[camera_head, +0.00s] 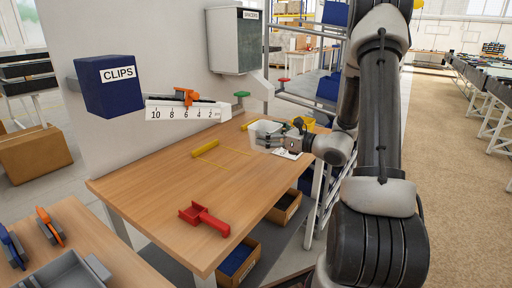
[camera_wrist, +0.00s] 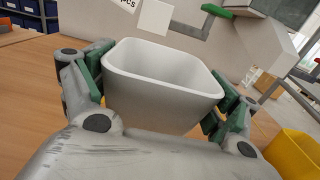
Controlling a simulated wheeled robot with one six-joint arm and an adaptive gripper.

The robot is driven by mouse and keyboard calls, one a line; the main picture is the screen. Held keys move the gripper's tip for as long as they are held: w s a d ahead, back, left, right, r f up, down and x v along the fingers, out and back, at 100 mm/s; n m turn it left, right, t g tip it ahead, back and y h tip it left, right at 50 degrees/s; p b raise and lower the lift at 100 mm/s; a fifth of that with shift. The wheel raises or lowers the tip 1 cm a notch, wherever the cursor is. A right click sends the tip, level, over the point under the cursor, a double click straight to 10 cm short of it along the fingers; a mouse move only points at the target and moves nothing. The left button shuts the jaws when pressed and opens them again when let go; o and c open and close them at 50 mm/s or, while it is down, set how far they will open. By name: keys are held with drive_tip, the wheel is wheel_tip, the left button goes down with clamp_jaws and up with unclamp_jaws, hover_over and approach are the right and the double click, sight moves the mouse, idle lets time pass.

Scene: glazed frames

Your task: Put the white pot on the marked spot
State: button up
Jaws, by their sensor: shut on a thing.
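The white pot (camera_wrist: 160,85) is an open-topped tub with a rounded square rim. In the wrist view it sits upright between the green-padded fingers of my gripper (camera_wrist: 163,92), which is shut on it. In the head view the pot (camera_head: 264,129) and my gripper (camera_head: 290,141) are at the far right part of the wooden table (camera_head: 160,190). I cannot tell whether the pot's base touches the table. Thin yellow lines (camera_head: 236,150) lie on the tabletop to the left of the pot; a white card (camera_head: 287,154) lies below my gripper.
A yellow container (camera_head: 306,122) stands just beyond my gripper; it also shows in the wrist view (camera_wrist: 295,152). A ruled white scale (camera_head: 187,111) is by the wall. The table's near left is clear.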

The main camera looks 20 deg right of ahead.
drive_tip(key=f, duration=0.1)
drive_tip(key=a+f, duration=0.1)
drive_tip(key=f, duration=0.1)
drive_tip(key=a+f, duration=0.1)
drive_tip(key=shift+s+a+f, duration=0.15)
drive_tip(key=shift+s+a, duration=0.05)
drive_tip(key=shift+a, duration=0.05)
drive_tip(key=shift+f+x, duration=0.6)
drive_tip(key=shift+x, duration=2.3)
drive_tip(key=shift+f+x, duration=0.6)
drive_tip(key=shift+x, duration=2.25)
drive_tip(key=shift+f+x, duration=0.6)
drive_tip(key=shift+x, duration=2.3)
drive_tip(key=shift+f, duration=0.1)
drive_tip(key=o, duration=0.9)
